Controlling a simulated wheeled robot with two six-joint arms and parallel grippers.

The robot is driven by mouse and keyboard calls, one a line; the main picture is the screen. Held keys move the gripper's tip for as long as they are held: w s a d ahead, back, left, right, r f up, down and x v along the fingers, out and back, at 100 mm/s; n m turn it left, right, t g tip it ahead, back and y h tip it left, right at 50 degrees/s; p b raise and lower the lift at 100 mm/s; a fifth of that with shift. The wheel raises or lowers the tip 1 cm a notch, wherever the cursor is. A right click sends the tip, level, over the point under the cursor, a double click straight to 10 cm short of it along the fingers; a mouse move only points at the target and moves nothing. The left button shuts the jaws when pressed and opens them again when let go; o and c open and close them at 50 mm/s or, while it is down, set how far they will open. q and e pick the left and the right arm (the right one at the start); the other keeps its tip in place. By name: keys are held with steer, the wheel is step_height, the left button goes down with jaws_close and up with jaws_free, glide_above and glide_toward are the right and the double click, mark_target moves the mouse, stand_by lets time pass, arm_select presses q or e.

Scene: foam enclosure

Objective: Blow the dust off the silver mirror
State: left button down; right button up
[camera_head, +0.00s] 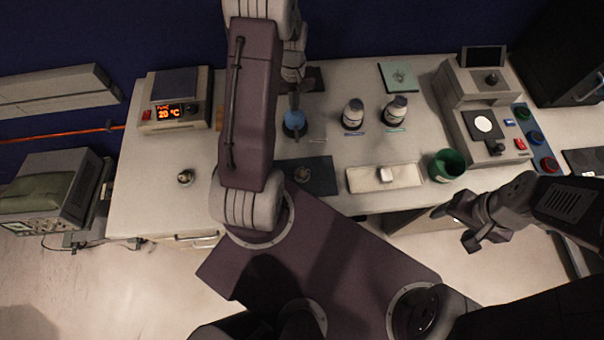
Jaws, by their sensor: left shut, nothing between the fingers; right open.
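A blue rounded object (295,121), like a blower bulb, stands on the bench behind a dark mat (323,187). My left gripper (294,97) is shut and empty directly above it; I cannot tell if they touch. A small silvery piece (302,174) sits on the dark mat, partly beside my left arm. A pale, shiny block (385,174) lies in a shallow cream tray (360,182) to the right. I cannot tell for sure which is the silver mirror, and dust is too small to see. My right gripper (459,226) is open and empty, off the bench's front right.
A hotplate (175,100) is at the left, an instrument (481,115) at the right. A small metal piece (185,177) sits on clear bench (140,190) at left.

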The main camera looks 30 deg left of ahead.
arm_select(q)
steer(key=shift+f+b, duration=0.85)
steer(key=shift+f, duration=0.55)
steer(key=shift+r, duration=0.1)
steer(key=shift+r+p, duration=1.6)
step_height(320, 180, up, 6)
steer(key=p, duration=0.5)
